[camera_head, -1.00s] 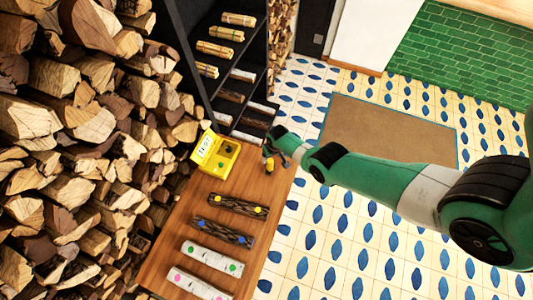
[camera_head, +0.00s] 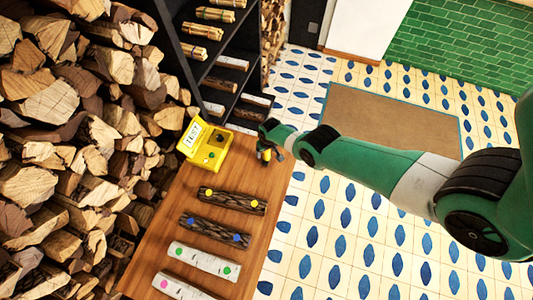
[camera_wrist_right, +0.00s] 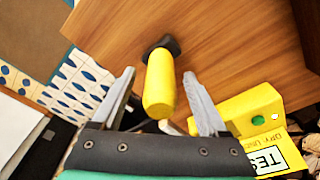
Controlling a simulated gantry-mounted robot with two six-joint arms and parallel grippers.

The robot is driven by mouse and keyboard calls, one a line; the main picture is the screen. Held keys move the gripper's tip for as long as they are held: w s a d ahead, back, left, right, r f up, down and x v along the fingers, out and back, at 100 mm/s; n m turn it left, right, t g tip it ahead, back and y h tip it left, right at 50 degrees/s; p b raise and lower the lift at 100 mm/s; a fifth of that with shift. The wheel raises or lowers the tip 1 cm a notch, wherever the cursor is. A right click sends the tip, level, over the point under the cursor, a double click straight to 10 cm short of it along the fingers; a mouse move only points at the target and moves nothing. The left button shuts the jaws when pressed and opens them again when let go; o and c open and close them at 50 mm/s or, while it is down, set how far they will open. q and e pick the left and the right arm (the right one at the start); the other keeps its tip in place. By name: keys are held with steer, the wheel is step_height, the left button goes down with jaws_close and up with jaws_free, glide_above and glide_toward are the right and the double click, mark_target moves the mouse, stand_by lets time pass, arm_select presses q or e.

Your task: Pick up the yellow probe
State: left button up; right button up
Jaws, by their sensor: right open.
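The yellow probe (camera_wrist_right: 160,85) has a yellow body and a black end and stands out between the fingers of my right gripper (camera_wrist_right: 158,78) in the right wrist view. Both fingers are spread, with gaps between them and the probe. In the head view the probe (camera_head: 265,154) is a small yellow and black shape at the table's far right edge, partly hidden by my right gripper (camera_head: 271,149). My left gripper does not show.
A yellow tester box (camera_head: 210,157) with a "TEST" label stands left of the probe on the wooden table (camera_head: 185,213). Several logs with coloured dots, such as the brown one (camera_head: 232,200), lie nearer. Stacked firewood (camera_head: 60,130) borders the left; a dark shelf (camera_head: 225,75) stands behind.

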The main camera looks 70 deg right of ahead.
steer(key=shift+d+f, duration=0.1)
steer(key=shift+f, duration=0.35)
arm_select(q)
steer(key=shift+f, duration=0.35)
arm_select(e)
steer(key=shift+r, duration=0.15)
jaws_close()
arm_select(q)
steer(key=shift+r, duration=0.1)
arm_select(e)
steer(key=shift+r, duration=0.1)
